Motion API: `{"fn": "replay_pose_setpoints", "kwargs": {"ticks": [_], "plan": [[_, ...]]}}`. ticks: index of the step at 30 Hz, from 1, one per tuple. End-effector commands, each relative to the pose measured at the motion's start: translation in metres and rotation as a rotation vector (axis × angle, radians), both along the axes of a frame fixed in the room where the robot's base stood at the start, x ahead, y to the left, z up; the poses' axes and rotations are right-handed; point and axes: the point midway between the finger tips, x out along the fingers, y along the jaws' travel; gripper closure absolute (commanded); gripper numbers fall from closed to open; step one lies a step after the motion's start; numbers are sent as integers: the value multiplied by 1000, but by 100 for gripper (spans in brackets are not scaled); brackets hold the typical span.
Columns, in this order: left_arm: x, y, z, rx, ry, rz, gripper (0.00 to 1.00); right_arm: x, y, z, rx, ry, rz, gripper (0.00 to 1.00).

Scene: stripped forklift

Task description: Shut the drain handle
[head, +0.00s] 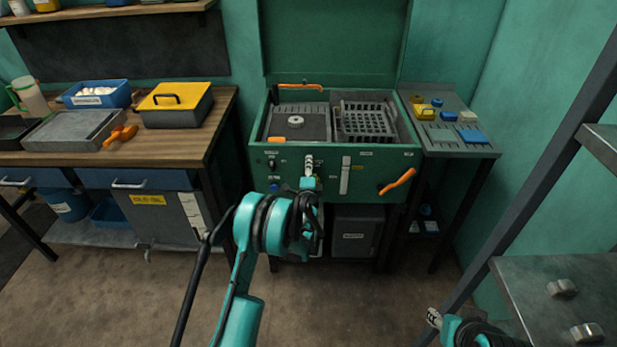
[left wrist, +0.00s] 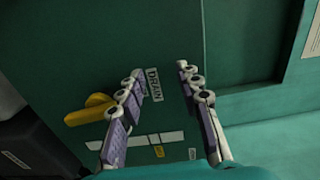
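The drain handle (head: 397,181) is an orange lever on the right of the green washer's front panel, tilted up to the right. In the left wrist view the handle (left wrist: 90,108) looks yellow-orange, left of the fingers, near a DRAIN label (left wrist: 152,85). My left gripper (head: 308,165) is in front of the panel, left of the handle. In the wrist view its fingers (left wrist: 158,88) are spread with nothing between them. The handle appears outside the fingers. My right gripper (head: 433,318) is partly visible at the bottom right; its opening is unclear.
The green washer (head: 345,158) has an open lid and a basket (head: 366,120). A side shelf (head: 455,135) with small parts is at its right. A wooden bench (head: 190,142) stands left. A metal rack (head: 560,290) is at lower right. Floor in front is clear.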

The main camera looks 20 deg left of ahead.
Motion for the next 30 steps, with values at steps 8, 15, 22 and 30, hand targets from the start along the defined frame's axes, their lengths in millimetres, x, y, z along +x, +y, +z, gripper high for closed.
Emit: {"fn": "replay_pose_setpoints", "kwargs": {"ticks": [8,15,22,30], "plan": [[0,0,13,0,0,1,66,0,0,0,0,0,0,60],[-1,1,15,-6,-1,3,66,0,0,0,0,0,0,60],[-23,12,71,-161,0,70,66,0,0,0,0,0,0,60],[-105,26,146,-505,45,213,66,0,0,0,0,0,0,60]]}}
